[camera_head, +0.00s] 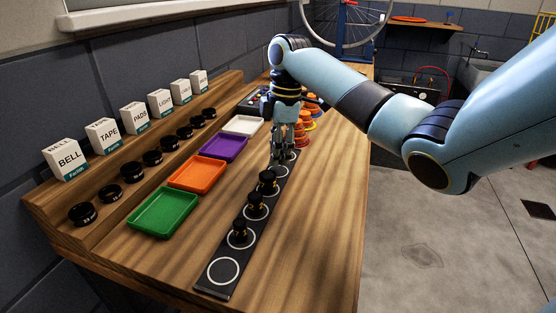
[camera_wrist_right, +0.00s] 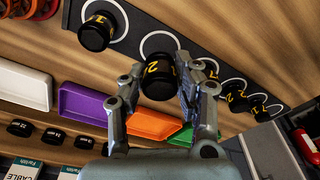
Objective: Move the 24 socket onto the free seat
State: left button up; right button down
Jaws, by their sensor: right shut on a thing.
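A dark strip (camera_head: 212,288) with white rings as seats runs along the bench. The ring at its near end (camera_head: 223,271) is empty. My right gripper (camera_head: 283,157) points down over the far part of the strip. Black sockets stand on other rings, the nearest one (camera_head: 239,233) beside the empty ring. My left gripper is out of view.
Green (camera_head: 163,213), orange (camera_head: 197,174), purple (camera_head: 223,147) and white (camera_head: 243,125) trays lie left of the strip. A wooden shelf with black round pieces (camera_head: 83,213) and labelled boxes (camera_head: 68,160) stands further left. Bench right of the strip is clear.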

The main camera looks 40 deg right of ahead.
jog(key=shift+f, duration=1.3)
jog(key=shift+f, duration=0.15)
jog(key=c, duration=1)
grip_release()
jog(key=shift+o, duration=0.2)
jog(key=r, duration=0.4)
jog(key=d+r, duration=0.1)
jog(key=r, duration=0.7)
jog(key=shift+s+d+r, duration=0.15)
jog(key=shift+s, duration=0.25)
